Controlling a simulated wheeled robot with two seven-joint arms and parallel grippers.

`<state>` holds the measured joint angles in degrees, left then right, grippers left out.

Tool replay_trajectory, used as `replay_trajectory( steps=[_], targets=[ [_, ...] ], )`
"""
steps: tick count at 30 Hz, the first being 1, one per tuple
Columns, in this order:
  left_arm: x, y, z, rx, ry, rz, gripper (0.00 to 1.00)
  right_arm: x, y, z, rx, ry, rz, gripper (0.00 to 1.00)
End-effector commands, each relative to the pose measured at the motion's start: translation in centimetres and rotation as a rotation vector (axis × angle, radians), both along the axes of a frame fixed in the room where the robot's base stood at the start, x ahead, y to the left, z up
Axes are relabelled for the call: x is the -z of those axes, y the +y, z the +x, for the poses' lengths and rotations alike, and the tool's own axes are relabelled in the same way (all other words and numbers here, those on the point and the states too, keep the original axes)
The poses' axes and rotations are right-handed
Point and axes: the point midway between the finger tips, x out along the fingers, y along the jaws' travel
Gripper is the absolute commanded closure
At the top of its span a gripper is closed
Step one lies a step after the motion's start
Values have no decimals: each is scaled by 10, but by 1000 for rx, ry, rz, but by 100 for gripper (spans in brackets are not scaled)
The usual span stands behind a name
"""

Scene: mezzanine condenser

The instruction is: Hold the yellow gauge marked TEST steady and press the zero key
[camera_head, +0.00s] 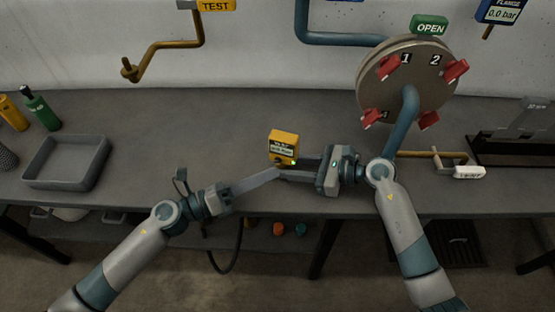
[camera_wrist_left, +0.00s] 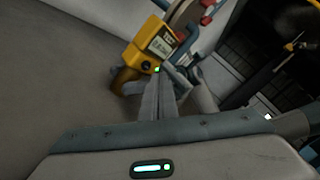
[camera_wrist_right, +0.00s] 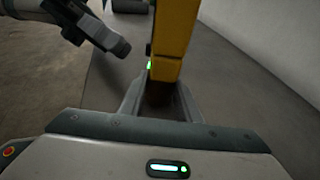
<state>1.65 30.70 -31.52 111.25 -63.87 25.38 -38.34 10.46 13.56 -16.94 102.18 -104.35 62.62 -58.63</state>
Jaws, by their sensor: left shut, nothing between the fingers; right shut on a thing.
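The yellow gauge (camera_head: 284,142), with a display and TEST lettering, is upright above the bench's front half. It also shows in the left wrist view (camera_wrist_left: 150,45) and, from the side, in the right wrist view (camera_wrist_right: 171,35). My right gripper (camera_wrist_right: 159,95) is shut on its brown stem below the yellow body. A small green-lit spot (camera_wrist_left: 157,69) shows low on the gauge; I cannot tell if it is the zero key. My left gripper (camera_head: 278,171) is shut and empty, its tips close below the gauge. A gap shows in the right wrist view.
A round plate (camera_head: 385,92) with red handles and a blue pipe (camera_head: 405,125) stands behind my right arm. A grey tray (camera_head: 66,162) and green bottle (camera_head: 40,108) are at left. A white tag (camera_head: 469,172) lies right. The bench (camera_head: 190,125) behind the gauge is clear.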

Motion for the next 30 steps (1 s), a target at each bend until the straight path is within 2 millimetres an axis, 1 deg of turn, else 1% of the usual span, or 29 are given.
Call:
replay_trajectory(
  steps=[1, 15, 19, 26, 27, 29, 30],
  targets=[
    [1, 1, -4, 0, 2, 1, 100, 2, 0, -1, -1, 4, -3, 82],
    [1, 12, -39, 0, 2, 1, 100, 2, 0, -1, 0, 3, -3, 82],
    [0, 13, -43, 0, 0, 0, 100, 2, 0, -1, 0, 3, -3, 82],
    [0, 14, -44, 0, 0, 0, 100, 2, 0, -1, -1, 2, -3, 82],
    [0, 14, -44, 0, 0, 0, 100, 2, 0, -1, -1, 2, -3, 67],
    [0, 14, -44, 0, 0, 0, 100, 2, 0, -1, -1, 2, -2, 53],
    [0, 13, -44, 0, 0, 0, 100, 2, 0, -1, -1, 2, -2, 48]
  ],
)
